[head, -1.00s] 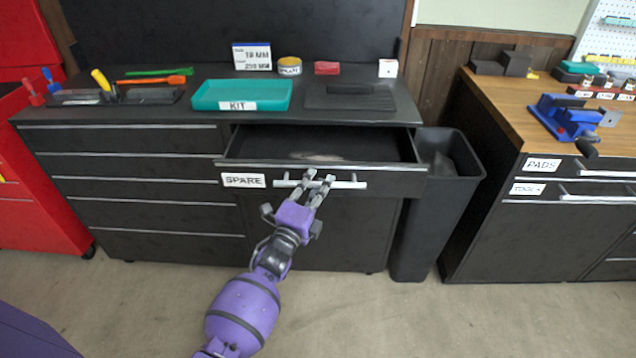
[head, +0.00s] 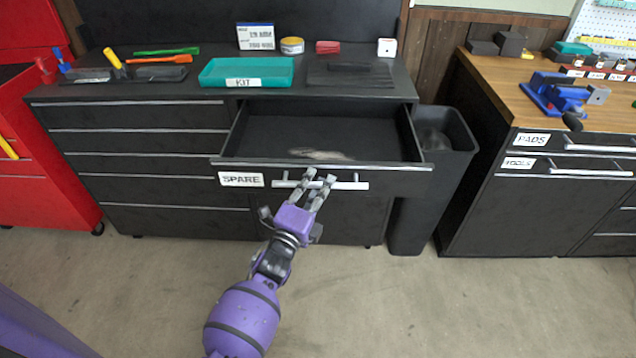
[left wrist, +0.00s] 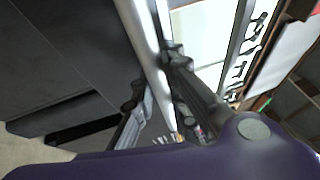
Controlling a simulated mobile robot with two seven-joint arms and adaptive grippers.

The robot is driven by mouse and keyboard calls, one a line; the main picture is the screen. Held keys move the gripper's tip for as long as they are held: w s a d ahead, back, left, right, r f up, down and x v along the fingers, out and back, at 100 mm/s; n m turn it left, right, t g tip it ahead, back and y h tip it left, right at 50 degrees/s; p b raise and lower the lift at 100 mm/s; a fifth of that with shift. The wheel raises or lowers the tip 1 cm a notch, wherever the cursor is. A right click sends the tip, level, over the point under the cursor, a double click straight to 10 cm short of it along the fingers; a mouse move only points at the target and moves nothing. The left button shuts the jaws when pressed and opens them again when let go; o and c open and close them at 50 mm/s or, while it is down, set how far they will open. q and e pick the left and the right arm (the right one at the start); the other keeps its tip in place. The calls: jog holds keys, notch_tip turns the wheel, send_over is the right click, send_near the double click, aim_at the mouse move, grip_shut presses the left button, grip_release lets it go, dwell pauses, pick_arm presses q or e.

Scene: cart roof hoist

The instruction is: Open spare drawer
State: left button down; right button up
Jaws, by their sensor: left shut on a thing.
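The spare drawer (head: 400,178) is a dark drawer with a white SPARE label (head: 241,179), pulled well out of the black cabinet. A pale grey object (head: 320,155) lies inside on its floor; I cannot tell what it is. My left gripper (head: 318,182) is shut on the drawer's silver bar handle (head: 350,185). In the left wrist view the handle (left wrist: 143,40) runs between the fingers (left wrist: 155,85). My right gripper is not in view.
A teal KIT tray (head: 247,72) and small items stand on the cabinet top. A dark bin (head: 440,160) stands right of the drawer. A wood-topped bench (head: 490,85) is further right, a red cabinet (head: 40,150) at left. The floor in front is clear.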

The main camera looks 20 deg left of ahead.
pick_arm(q)
jog(key=shift+f, duration=0.1)
jog(key=c, duration=1.8)
grip_release()
jog(key=shift+o, duration=0.3)
jog(key=v, duration=1.2)
